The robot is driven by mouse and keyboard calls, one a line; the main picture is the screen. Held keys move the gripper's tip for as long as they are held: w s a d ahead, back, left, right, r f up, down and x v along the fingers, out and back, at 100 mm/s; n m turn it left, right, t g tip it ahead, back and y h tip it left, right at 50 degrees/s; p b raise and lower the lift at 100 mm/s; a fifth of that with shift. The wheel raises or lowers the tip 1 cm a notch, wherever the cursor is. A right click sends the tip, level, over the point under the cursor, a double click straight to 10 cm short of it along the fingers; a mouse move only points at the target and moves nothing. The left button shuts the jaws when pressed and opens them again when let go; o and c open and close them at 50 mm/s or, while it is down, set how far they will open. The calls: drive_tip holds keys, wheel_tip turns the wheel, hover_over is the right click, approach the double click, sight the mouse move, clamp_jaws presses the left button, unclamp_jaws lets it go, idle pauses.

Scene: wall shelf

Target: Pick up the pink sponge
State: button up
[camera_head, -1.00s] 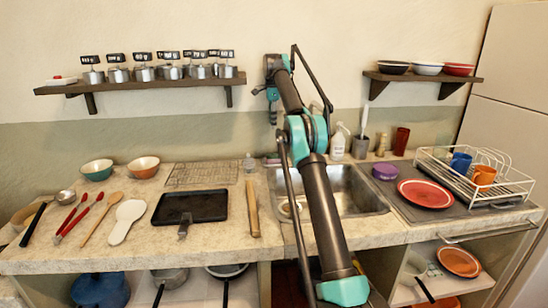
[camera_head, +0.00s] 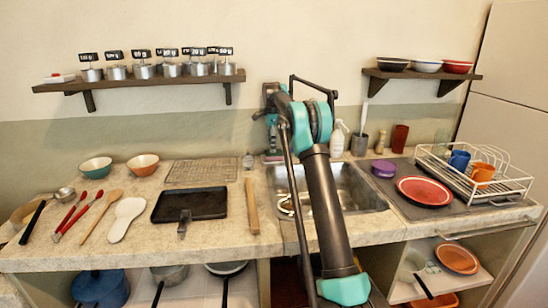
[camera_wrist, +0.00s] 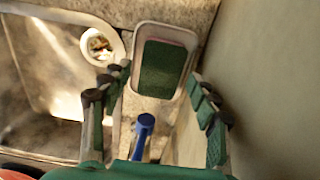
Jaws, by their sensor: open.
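The sponge (camera_wrist: 162,70) lies in a pale, rounded dish (camera_wrist: 189,40) on the counter beside the sink in the wrist view. Its upper face is dark green, with a pinkish edge showing at the far end. My gripper (camera_wrist: 159,76) is open, with one finger on each side of the dish and the sponge between them in the picture. I cannot tell the height left between the fingertips and the sponge. In the head view my gripper (camera_head: 271,135) hangs near the back left of the sink; the sponge is not clearly visible there.
A blue-handled item (camera_wrist: 143,124) stands close below the dish in the wrist view. The wall (camera_wrist: 245,60) is close on the right, and the metal sink (camera_wrist: 45,75) is on the left. A soap bottle (camera_head: 337,140) stands behind the sink.

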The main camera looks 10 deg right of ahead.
sight(274, 156)
drive_tip(key=f, duration=0.5)
drive_tip(key=shift+w+d, duration=0.1)
drive_tip(key=shift+d, duration=0.1)
drive_tip(key=shift+r, duration=0.1)
drive_tip(key=shift+c, duration=0.4)
drive_tip(key=c, duration=0.4)
